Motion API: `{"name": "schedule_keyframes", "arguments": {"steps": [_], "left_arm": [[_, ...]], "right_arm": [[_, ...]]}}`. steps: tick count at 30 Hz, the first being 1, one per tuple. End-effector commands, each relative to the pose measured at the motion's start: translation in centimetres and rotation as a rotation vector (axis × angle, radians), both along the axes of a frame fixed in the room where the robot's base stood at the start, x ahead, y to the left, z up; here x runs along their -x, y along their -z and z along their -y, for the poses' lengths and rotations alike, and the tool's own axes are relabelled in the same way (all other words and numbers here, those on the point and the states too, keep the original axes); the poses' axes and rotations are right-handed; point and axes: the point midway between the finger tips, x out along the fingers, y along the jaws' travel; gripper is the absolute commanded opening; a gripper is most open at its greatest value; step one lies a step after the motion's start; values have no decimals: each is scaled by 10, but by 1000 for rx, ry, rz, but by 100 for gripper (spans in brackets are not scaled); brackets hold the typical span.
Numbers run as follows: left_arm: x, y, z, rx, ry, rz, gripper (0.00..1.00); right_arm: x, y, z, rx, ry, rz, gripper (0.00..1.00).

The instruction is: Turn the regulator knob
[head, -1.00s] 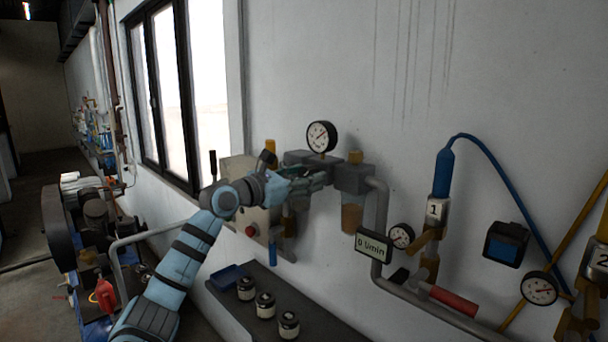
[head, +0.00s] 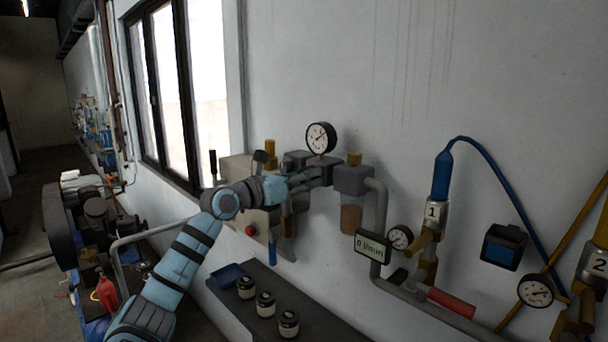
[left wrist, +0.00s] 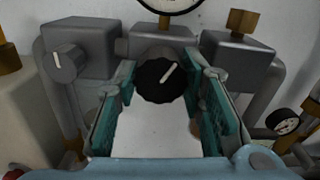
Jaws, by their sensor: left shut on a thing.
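The regulator knob (left wrist: 160,80) is black and ribbed, with a white pointer line tilted to the upper right in the left wrist view. It sits on the front of the grey regulator body (left wrist: 161,46), under a round pressure gauge (head: 320,138). My left gripper (head: 308,181) reaches the regulator from the left, and its fingers hide the knob in the head view. In the left wrist view, the teal-padded fingers of this gripper (left wrist: 163,82) lie on both sides of the knob, shut on it. My right gripper is in neither view.
A grey block with a smaller pointer knob (left wrist: 67,62) is left of the regulator. A filter with an amber bowl (head: 351,218) is right of it, beside a bent grey pipe (head: 379,222). A display reads 0 l/min (head: 373,245). Below, a dark shelf (head: 235,298) holds several jars.

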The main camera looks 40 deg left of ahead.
Motion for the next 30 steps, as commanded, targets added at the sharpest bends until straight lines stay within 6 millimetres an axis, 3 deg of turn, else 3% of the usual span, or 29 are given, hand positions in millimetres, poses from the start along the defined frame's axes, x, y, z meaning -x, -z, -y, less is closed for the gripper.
{"name": "schedule_keyframes", "arguments": {"steps": [15,30], "left_arm": [[0,-1,1,382,2,-36,8],[0,1,1,478,2,-43,8]], "right_arm": [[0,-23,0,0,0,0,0],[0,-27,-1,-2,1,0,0]]}}
